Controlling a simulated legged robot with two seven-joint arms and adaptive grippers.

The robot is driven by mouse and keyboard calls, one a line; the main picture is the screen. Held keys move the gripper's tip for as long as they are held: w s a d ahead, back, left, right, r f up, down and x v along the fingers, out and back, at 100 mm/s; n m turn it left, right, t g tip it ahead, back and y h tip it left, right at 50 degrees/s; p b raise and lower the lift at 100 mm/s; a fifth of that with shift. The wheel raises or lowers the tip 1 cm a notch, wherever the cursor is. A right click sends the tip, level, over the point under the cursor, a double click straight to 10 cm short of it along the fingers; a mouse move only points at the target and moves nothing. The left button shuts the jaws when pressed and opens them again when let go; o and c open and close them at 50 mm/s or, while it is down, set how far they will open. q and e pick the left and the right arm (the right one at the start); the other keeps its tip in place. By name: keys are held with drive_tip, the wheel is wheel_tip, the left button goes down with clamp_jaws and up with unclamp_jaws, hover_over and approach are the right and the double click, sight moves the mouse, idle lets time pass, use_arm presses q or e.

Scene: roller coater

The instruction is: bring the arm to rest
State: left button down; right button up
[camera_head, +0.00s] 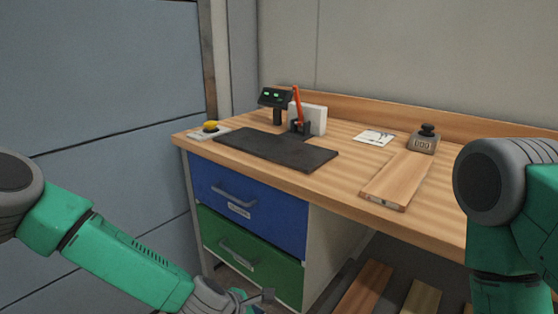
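My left arm comes in from the left and reaches down to the bottom middle of the head view. My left gripper (262,297) is only partly in view at the bottom edge, in front of the green drawer (247,258) and below the workbench top. Whether its fingers are open or shut is not clear. My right arm shows at the right edge, with its lower part running down out of the picture. My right gripper is out of view.
A wooden workbench (345,148) holds a black mat (277,149), a red-handled device (298,112), a display (274,97), a yellow button (211,126), a wooden board (396,182) and a grey counter (423,140). A blue drawer (250,203) is shut. Planks (362,290) lie under the bench.

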use_arm(q)
drive_tip(key=s+a+f+m+g, duration=0.1)
drive_tip(key=s+a+f+m, duration=0.1)
drive_tip(key=s+m, duration=0.15)
drive_tip(key=s+a+f+m+y, duration=0.1)
drive_tip(key=s+f+m, duration=0.1)
drive_tip(key=s, duration=0.2)
drive_tip(key=s+a+f+m+g, duration=0.1)
drive_tip(key=s+a+f+m, duration=0.1)
drive_tip(key=s+m, duration=0.15)
drive_tip(key=s+a+m+g+y+p, duration=0.1)
drive_tip(key=s+a+m+g+y, duration=0.2)
drive_tip(key=s+a+m, duration=1.1)
drive_tip(key=s+a+y, duration=0.1)
drive_tip(key=s+a, duration=0.3)
drive_tip(key=s, duration=0.1)
drive_tip(key=shift+s+r+m, duration=0.2)
drive_tip(key=shift+r+m, duration=0.1)
drive_tip(key=shift+r, duration=0.1)
